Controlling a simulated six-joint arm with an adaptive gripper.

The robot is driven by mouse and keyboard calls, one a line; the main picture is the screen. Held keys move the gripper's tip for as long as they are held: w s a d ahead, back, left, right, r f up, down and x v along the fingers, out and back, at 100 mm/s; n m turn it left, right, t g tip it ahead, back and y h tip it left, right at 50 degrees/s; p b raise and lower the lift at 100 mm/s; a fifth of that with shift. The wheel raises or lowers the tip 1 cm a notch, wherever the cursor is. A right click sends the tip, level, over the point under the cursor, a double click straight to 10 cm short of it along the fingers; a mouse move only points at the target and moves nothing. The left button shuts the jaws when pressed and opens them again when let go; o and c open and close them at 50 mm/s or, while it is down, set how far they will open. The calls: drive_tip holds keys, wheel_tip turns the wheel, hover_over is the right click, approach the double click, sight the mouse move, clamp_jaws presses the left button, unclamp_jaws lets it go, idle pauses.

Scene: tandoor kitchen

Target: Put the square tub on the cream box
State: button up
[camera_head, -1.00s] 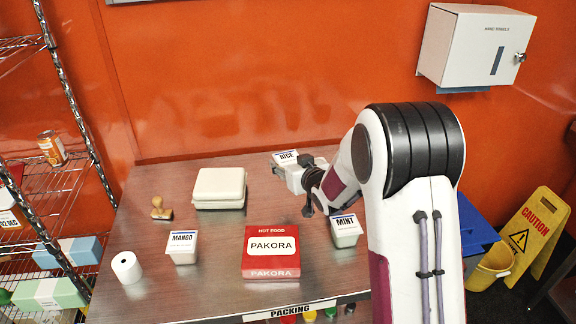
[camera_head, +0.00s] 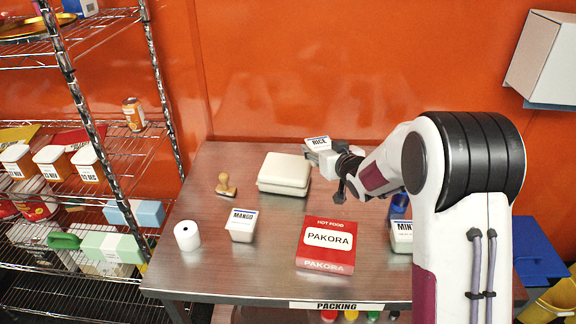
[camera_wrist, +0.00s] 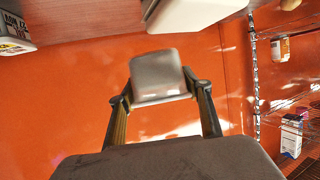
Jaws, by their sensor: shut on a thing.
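The square tub, white with a label reading RICE (camera_head: 318,144), is between the fingers of my gripper (camera_head: 325,155), which is shut on it. In the wrist view the tub (camera_wrist: 157,75) sits between both fingertips, its label out of sight. The cream box (camera_head: 284,174) is a pale, low, closed box on the steel table. My gripper and the tub appear behind and to the right of it in the head view, apart from it. The cream box also shows at the top of the wrist view (camera_wrist: 190,12).
On the table (camera_head: 200,270) stand a wooden stamp (camera_head: 226,186), a white roll (camera_head: 187,236), a MANGO tub (camera_head: 242,226) and a red PAKORA box (camera_head: 325,247). A MINT tub (camera_head: 401,237) is partly hidden by my arm. A wire shelf (camera_head: 75,120) stands left.

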drive_tip(key=w+a+r+y, duration=0.1)
drive_tip(key=w+a+r, duration=0.3)
drive_tip(key=a, duration=0.6)
drive_tip(key=shift+r+n+g, duration=0.3)
drive_tip(key=shift+r+n, duration=0.1)
drive_tip(key=shift+r, duration=0.2)
hover_over(286, 166)
drive_tip(key=shift+w+f, duration=0.1)
drive_tip(key=shift+f, duration=3.05)
drive_tip(key=shift+f, duration=1.85)
drive_tip(key=shift+f, duration=0.15)
